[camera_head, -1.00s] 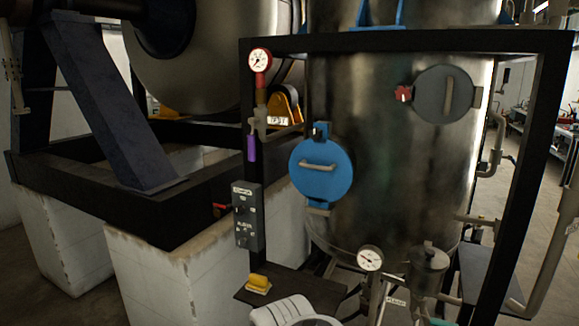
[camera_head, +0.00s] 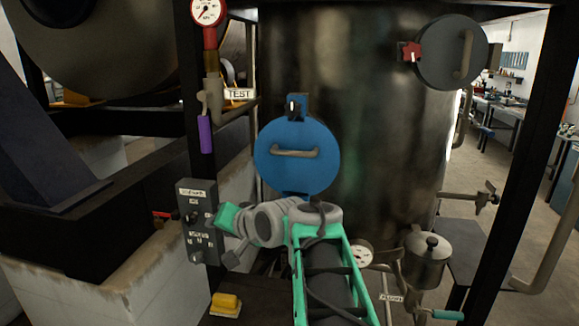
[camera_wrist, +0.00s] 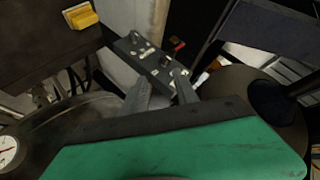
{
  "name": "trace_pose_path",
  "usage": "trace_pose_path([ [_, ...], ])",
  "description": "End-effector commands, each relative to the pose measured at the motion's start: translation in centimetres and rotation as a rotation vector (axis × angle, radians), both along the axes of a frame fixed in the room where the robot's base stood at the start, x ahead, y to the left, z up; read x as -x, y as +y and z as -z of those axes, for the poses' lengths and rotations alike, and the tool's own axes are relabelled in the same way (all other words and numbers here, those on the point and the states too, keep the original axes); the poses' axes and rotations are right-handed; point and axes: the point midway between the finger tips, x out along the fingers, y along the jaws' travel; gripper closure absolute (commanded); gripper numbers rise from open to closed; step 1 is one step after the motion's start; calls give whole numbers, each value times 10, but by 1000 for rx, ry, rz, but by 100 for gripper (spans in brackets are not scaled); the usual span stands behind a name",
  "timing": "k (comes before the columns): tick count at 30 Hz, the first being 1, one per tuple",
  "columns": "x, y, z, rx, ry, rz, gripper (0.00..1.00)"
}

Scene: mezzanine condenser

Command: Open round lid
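A blue round lid (camera_head: 297,157) is on the steel tank in the head view, closed, with a bar handle (camera_head: 296,153) across it and a black-and-blue latch (camera_head: 292,107) at its top. A dark grey round lid (camera_head: 447,52) sits higher on the right, closed, with an upright handle and a red knob (camera_head: 411,52) at its left edge. In the wrist view my gripper (camera_wrist: 160,86) has its two grey fingers apart and nothing between them. In the head view my arm's end is below and left of the blue lid, clear of its handle.
A grey control box (camera_head: 198,222) stands on the frame post close to my gripper. A yellow block (camera_head: 226,303) lies on a dark ledge below. A purple-handled valve (camera_head: 205,133), a gauge (camera_head: 207,12) and a small steel pot (camera_head: 428,262) are near the tank.

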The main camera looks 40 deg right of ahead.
Motion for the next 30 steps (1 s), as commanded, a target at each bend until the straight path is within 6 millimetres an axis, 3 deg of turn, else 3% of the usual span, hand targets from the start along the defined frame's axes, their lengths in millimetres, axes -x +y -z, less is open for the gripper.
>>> trace_pose_path([
  [1, -4, -49, -7, -100, -110, 91, 64],
  [3, 2, -101, -38, -247, -274, 171, 64],
  [6, 30, -160, -75, -422, -471, 234, 64],
  [9, 60, -193, -100, -536, -598, 252, 64],
  [12, 74, -205, -114, -590, -655, 251, 64],
  [14, 71, -206, -118, -600, -662, 248, 64],
  [24, 11, -212, -129, -598, -660, 247, 64],
  [30, -1, -215, -128, -594, -660, 251, 64],
])
